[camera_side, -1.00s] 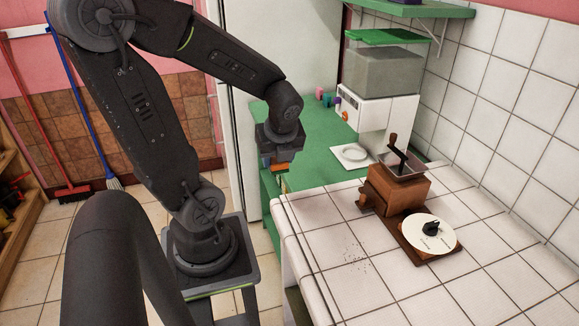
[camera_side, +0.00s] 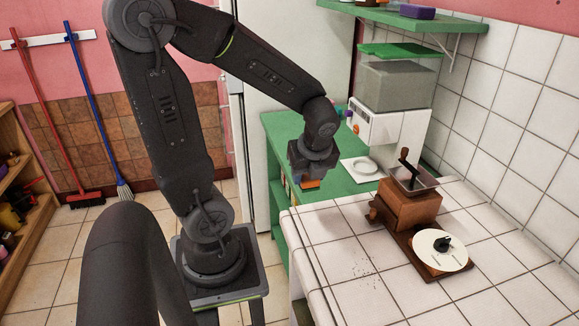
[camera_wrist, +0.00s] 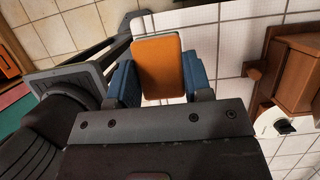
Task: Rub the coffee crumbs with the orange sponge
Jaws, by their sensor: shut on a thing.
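The orange sponge (camera_wrist: 158,68) is held between the two blue fingers of my gripper (camera_wrist: 160,82) in the wrist view. In the side view the sponge (camera_side: 311,184) shows as a small orange piece under my gripper (camera_side: 312,176), near the edge where the green counter meets the white tiled counter. My gripper is shut on it, above counter height. The coffee crumbs (camera_side: 365,272) are a sparse patch of dark specks on the white tiled counter (camera_side: 330,250), to the right of and nearer than my gripper. I cannot make out the crumbs in the wrist view.
A wooden coffee grinder (camera_side: 412,205) stands behind the crumbs, with a white dial (camera_side: 441,252) on a wooden base to their right. The counter's left front is clear.

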